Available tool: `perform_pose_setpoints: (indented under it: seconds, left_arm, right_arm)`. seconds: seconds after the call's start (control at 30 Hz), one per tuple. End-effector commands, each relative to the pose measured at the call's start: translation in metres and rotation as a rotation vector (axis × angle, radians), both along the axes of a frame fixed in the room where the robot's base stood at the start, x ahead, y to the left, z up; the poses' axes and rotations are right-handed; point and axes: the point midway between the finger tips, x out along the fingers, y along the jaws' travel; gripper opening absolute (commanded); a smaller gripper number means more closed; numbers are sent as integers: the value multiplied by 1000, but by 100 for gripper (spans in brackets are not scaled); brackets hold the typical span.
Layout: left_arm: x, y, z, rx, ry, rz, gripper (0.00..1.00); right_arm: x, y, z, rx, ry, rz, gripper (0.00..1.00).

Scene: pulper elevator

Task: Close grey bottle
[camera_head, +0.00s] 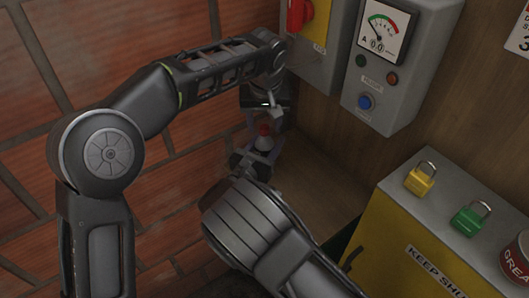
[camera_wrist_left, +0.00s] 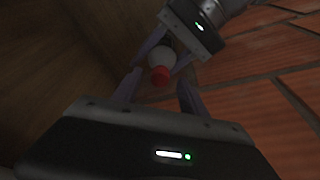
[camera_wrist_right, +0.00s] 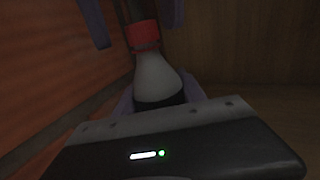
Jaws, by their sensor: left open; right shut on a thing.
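The grey bottle (camera_head: 263,143) has a pale body and a red cap (camera_head: 264,130) at its top. My right gripper (camera_head: 260,158) is shut on the bottle's body. The right wrist view shows the pale body (camera_wrist_right: 156,78) close up, with the red cap (camera_wrist_right: 143,35) on its upper end. My left gripper (camera_head: 264,116) is open above the bottle. In the left wrist view, the red cap (camera_wrist_left: 160,76) lies between the tips of the open left fingers (camera_wrist_left: 159,88), with no clear contact. How tightly the cap sits cannot be told.
A brick wall (camera_head: 200,150) stands close at the left. Grey control boxes (camera_head: 385,95) hang on the wooden wall. A yellow cabinet (camera_head: 400,245) at the right carries a yellow padlock (camera_head: 420,181), a green padlock (camera_head: 469,220) and a grease can (camera_head: 517,258).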

Motion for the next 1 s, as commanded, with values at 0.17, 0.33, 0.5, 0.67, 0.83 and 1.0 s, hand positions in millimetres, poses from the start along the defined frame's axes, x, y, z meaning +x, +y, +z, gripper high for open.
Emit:
perform_pose_setpoints:
  seconds: [0.17,0.33,0.5,0.67,0.83,1.0]
  left_arm:
    - [0,0,0,0,0,0,50]
    - [0,0,0,0,0,0,38]
    - [0,0,0,0,0,0,24]
    - [0,0,0,0,0,0,11]
    - [0,0,0,0,0,0,0]
    - [0,0,0,0,0,0,0]
  right_arm:
    - [0,0,0,0,0,0,0]
    - [0,0,0,-1,0,0,0]
    - [0,0,0,-1,0,0,0]
    - [0,0,0,0,1,0,0]
    - [0,0,0,0,1,0,0]
    - [0,0,0,0,1,0,0]
